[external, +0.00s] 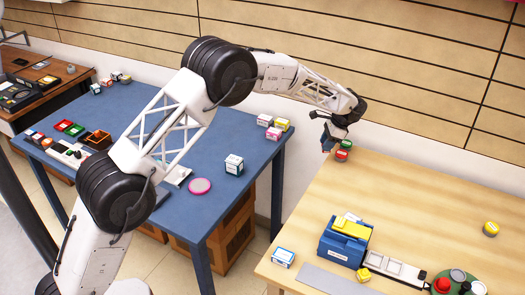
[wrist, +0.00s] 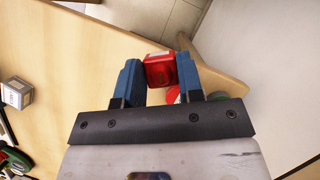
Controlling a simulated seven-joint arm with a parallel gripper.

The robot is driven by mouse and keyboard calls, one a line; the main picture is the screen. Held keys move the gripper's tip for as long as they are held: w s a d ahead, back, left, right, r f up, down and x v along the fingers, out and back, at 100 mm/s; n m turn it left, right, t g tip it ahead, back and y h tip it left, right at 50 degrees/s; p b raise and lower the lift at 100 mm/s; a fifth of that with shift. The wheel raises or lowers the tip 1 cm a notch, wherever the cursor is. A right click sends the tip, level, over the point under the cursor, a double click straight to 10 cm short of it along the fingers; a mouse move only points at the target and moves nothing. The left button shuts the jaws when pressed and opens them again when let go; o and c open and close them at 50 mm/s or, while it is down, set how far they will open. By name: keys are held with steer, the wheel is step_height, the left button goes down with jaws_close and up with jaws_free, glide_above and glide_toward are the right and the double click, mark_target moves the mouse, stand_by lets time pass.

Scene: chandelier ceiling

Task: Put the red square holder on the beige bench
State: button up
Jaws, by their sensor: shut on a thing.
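My gripper (wrist: 158,75) has blue fingers and is shut on a small red square holder (wrist: 158,69), which sits between the fingertips in the wrist view. In the external view my gripper (external: 328,142) is at the back left corner of the beige bench (external: 420,200). The holder is mostly hidden there. The wrist view shows the bench top (wrist: 80,60) and its corner close behind the holder. I cannot tell whether the holder touches the bench.
A round green and red jar (external: 343,150) stands at that corner, right beside my gripper. A blue box with a yellow top (external: 345,240), a white box (external: 283,257) and a yellow jar (external: 490,229) are on the bench. Its middle is clear. A blue table (external: 225,140) stands left across a gap.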

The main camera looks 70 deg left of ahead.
steer(key=s+a+r+m+y, duration=0.1)
steer(key=s+a, duration=1.2)
steer(key=s, duration=0.2)
steer(key=s+a+m, duration=0.2)
steer(key=s+a, duration=1.1)
steer(key=s, duration=0.2)
steer(key=s+a+m, duration=0.1)
steer(key=s+a, duration=0.2)
steer(key=s, duration=0.9)
steer(key=s+a+r+m, duration=0.1)
steer(key=s+a, duration=0.1)
steer(key=s, duration=1)
steer(key=s+a+m+t+y, duration=0.1)
steer(key=s+a, duration=0.2)
steer(key=s, duration=0.9)
steer(key=shift+s+a+r, duration=0.25)
steer(key=shift+s+a, duration=0.1)
steer(key=shift+f, duration=2)
steer(key=shift+f, duration=2)
